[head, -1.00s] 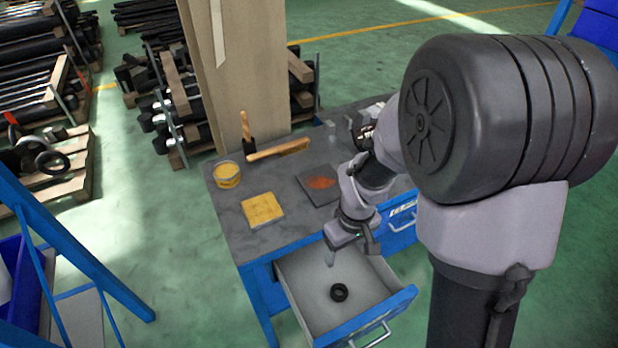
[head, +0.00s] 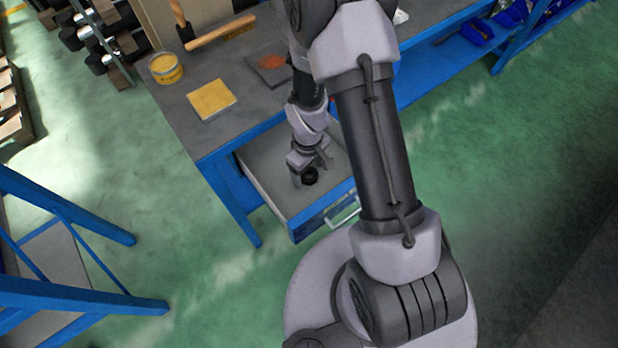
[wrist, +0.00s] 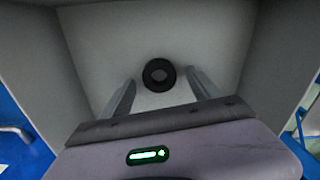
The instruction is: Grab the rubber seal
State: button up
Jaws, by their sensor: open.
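The rubber seal is a small black ring (head: 309,176) lying on the light grey floor of the open drawer (head: 268,196). My gripper (head: 311,178) is inside the drawer, pointing down, close to the seal. In the wrist view the two fingers of my gripper (wrist: 161,90) are spread apart, with the seal centred just beyond their tips. Nothing is between the fingers. I cannot tell how high the tips are above the floor.
The drawer walls stand close around my gripper. The workbench top (head: 215,135) holds a yellow tin (head: 166,69), a yellow pad (head: 211,100), a wooden-handled brush (head: 221,33) and a dark plate with an orange patch (head: 270,67). A blue frame (head: 70,210) stands at left.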

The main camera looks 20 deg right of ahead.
jog(key=shift+w+f, duration=0.1)
jog(key=shift+f, duration=0.35)
jog(key=shift+r, duration=0.15)
jog(key=shift+c, duration=0.9)
jog(key=c, duration=1.2)
jog(key=shift+r, duration=0.1)
jog(key=shift+c, duration=0.2)
